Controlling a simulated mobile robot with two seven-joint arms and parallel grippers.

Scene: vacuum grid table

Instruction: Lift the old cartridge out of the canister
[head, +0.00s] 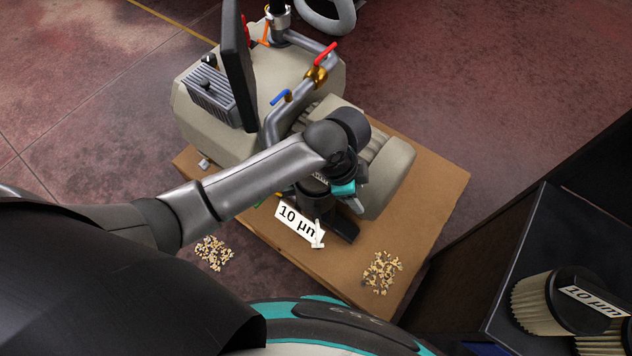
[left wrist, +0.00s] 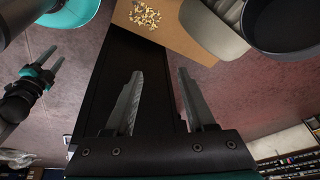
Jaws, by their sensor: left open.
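My left gripper (head: 338,236) is over the front of the pump in the head view. The left wrist view shows its two fingers (left wrist: 158,80) apart with nothing between them. A dark round open vessel, seemingly the canister (left wrist: 290,45), is at the top right of that view, off to the side of the fingers. In the head view my wrist and gripper cover most of that spot. I cannot make out the old cartridge. My right gripper (left wrist: 53,60) is at the left of the left wrist view, small, its fingers seemingly apart and empty.
A beige pump (head: 225,130) with pipes, valves and a dark panel (head: 238,65) stands on a brown board (head: 440,185). A white "10 µm" label (head: 298,226) is beside my gripper. Crumbs (head: 382,272) lie on the board. Pleated cartridges (head: 535,305) stand in a dark box at right.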

